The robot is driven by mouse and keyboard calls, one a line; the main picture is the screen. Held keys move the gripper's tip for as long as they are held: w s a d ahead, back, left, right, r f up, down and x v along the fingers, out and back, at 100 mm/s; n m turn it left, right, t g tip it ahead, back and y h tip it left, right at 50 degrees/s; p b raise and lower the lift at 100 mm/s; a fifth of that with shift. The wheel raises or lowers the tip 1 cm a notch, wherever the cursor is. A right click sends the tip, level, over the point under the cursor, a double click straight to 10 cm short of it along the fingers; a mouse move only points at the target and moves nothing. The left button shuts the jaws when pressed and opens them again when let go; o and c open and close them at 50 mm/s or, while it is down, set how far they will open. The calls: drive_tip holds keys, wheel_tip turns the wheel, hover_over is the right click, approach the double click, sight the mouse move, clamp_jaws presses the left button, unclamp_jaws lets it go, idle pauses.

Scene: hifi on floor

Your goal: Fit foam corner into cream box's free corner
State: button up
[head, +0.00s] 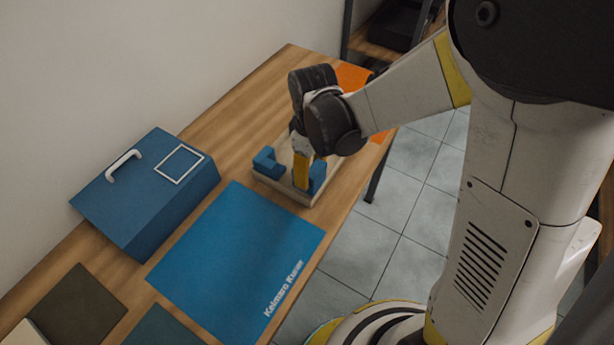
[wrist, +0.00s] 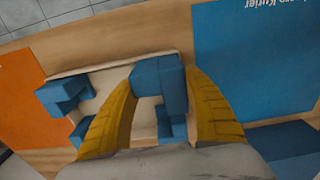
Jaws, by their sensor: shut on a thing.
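My gripper (head: 302,184) points down over the cream box (head: 284,186) and is shut on a blue foam corner (wrist: 160,78), with a yellow finger on each side of it. The held piece (head: 318,174) is at the box's near right corner in the head view, partly behind a finger. I cannot tell whether it is seated or just above. Another blue foam corner (head: 268,163) stands at the near left corner. In the wrist view more blue foam (wrist: 62,92) sits at the box's left end. My gripper hides the far part of the box in the head view.
A blue case (head: 150,190) with a white handle stands left of the box, near the wall. A blue mat (head: 235,260) lies in front of the box and an orange mat (head: 352,77) behind it. The table's right edge is close to the box.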

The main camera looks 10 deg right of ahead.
drive_tip(key=shift+w+a+f, duration=0.3)
drive_tip(key=shift+a+f, duration=0.1)
drive_tip(key=shift+f, duration=0.05)
wheel_tip(320, 180, down, 4)
drive_tip(key=shift+r+b, duration=0.1)
drive_tip(key=shift+b, duration=1.05)
drive_tip(key=shift+r, duration=0.1)
drive_tip(key=o, duration=0.5)
drive_tip(key=shift+f, duration=0.2)
drive_tip(key=shift+c, duration=0.2)
drive_tip(key=o, duration=0.4)
